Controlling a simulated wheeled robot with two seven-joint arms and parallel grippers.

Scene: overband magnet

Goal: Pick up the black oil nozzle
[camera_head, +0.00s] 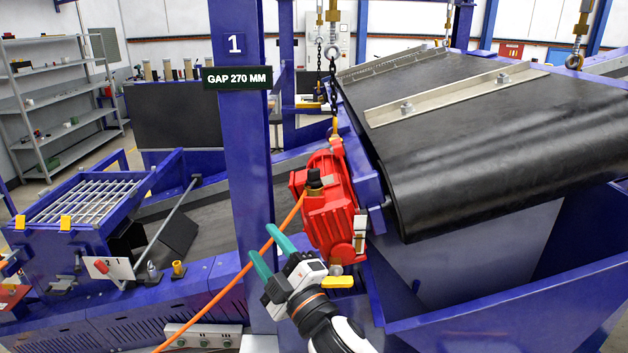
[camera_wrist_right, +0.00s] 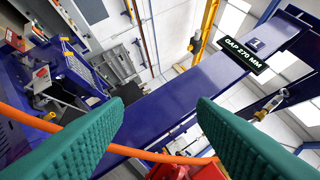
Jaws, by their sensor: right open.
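A black fitting (camera_head: 314,181) sits on top of the red gear motor (camera_head: 330,215) in the head view, at the upper end of an orange hose (camera_head: 232,284). I take it for the oil nozzle, but its shape is too small to be sure. My right gripper (camera_head: 265,241) is open, below and to the left of the fitting and apart from it. The hose runs past its teal fingertips. The right wrist view shows both fingers (camera_wrist_right: 163,103) wide apart, with the hose (camera_wrist_right: 158,156) crossing beyond them. The fitting cannot be made out there. My left gripper is out of view.
A blue post (camera_head: 244,150) with a "GAP 270 MM" sign (camera_head: 238,78) stands left of the motor. A black belt (camera_head: 480,120) and blue chute walls (camera_head: 520,310) fill the right side. Chains (camera_head: 334,85) hang above the motor. A grated blue hopper (camera_head: 85,205) stands at left.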

